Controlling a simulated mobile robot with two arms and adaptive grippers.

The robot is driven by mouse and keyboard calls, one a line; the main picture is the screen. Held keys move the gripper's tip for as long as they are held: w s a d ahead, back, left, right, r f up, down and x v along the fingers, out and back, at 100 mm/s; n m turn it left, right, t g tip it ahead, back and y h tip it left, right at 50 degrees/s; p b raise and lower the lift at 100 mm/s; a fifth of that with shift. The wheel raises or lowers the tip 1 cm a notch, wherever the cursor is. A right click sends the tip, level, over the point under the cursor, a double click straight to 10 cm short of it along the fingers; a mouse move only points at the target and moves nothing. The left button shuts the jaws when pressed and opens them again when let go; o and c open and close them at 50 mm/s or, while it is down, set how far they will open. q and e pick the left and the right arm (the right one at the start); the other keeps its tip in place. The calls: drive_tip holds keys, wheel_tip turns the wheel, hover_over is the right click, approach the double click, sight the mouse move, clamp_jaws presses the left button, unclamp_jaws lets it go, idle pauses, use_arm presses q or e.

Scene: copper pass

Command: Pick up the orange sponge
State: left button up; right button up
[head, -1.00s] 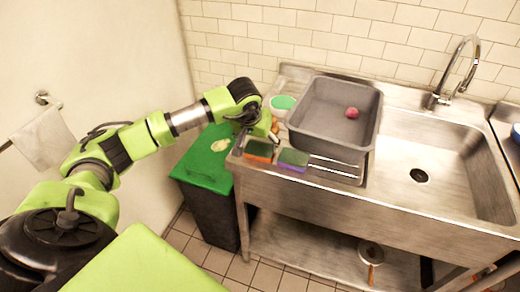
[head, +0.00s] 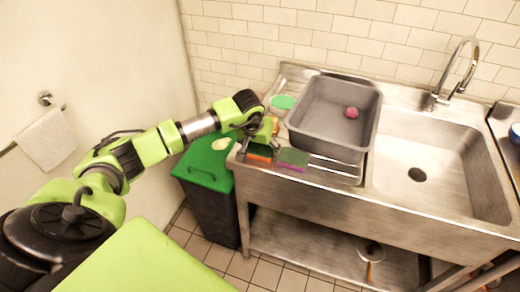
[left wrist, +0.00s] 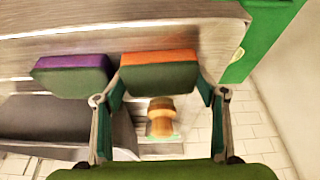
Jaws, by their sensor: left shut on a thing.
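The orange sponge (head: 260,157), orange with a dark green scouring side, is at the left end of the steel counter in the head view. In the left wrist view the orange sponge (left wrist: 160,75) sits between the two fingers. My left gripper (left wrist: 160,92) is shut on it, one finger at each end. In the head view my left gripper (head: 261,146) partly covers the sponge. I cannot tell whether the sponge still touches the counter. My right gripper is in neither view.
A purple sponge (head: 293,158) with a green side lies close beside the orange one. A grey tub (head: 318,140) with a pink-red ball (head: 352,113) stands behind. A green dish (head: 283,102) is behind the gripper. A green-lidded bin (head: 205,175) stands left of the counter.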

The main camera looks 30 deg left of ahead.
sight(260, 149)
use_arm(q)
drive_tip(key=shift+r, duration=0.45)
wheel_tip(260, 149, up, 2)
drive_tip(key=shift+r+b, duration=0.15)
drive_tip(key=shift+b, duration=0.35)
drive_tip(key=s+d+r+b, duration=0.2)
drive_tip(key=s+r+b, duration=0.3)
drive_tip(key=s+r, duration=0.4)
drive_tip(key=s, duration=0.5)
drive_tip(key=shift+r, duration=0.4)
drive_tip(key=shift+w, duration=0.1)
drive_tip(key=shift+c, duration=0.5)
drive_tip(key=shift+d, duration=0.1)
drive_tip(key=shift+c, duration=1)
